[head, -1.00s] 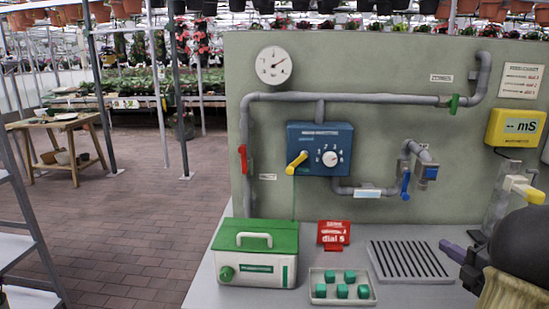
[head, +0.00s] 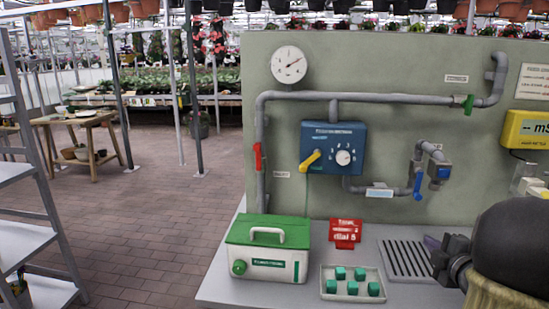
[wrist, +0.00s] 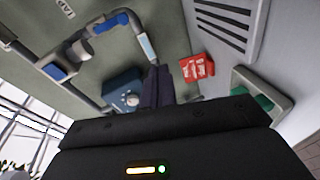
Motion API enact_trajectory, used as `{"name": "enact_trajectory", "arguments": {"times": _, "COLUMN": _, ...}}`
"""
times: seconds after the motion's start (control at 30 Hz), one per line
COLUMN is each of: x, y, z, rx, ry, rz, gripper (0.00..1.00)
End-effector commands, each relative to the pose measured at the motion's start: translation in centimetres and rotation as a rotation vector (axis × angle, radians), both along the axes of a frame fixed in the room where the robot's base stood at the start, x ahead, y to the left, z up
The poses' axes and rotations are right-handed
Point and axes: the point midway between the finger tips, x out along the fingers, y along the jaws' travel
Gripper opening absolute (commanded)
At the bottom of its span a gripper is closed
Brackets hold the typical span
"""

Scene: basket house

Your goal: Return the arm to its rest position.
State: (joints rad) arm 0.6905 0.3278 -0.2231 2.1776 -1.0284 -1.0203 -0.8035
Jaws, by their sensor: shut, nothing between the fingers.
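My gripper (head: 433,243) is at the right of the head view, in front of the grey-green panel and over the slotted grate. Much of its hand is hidden behind my dark, rounded arm link. In the wrist view its two dark fingers (wrist: 158,86) are together with nothing between them. The fingers are clear of the panel fittings as far as I can tell.
A blue control box (head: 333,148) with a yellow lever and dial is on the panel. On the bench are a green-lidded box (head: 268,248), a red sign (head: 345,233), a tray of green cubes (head: 352,295) and the grate (head: 405,260). Open floor (head: 150,220) lies left.

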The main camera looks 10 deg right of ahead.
Motion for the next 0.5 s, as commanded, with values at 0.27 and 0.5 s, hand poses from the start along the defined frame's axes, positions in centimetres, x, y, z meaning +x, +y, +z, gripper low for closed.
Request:
{"name": "enact_trajectory", "arguments": {"times": 0.27, "x": 1.5, "y": 7.7, "z": -3.7, "rx": 0.392, "ry": 0.186, "rz": -0.256, "gripper": 0.00}}
{"name": "enact_trajectory", "arguments": {"times": 0.5, "x": -1.9, "y": 16.5, "z": -8.4, "rx": 0.729, "ry": 0.422, "rz": -0.501, "gripper": 0.00}}
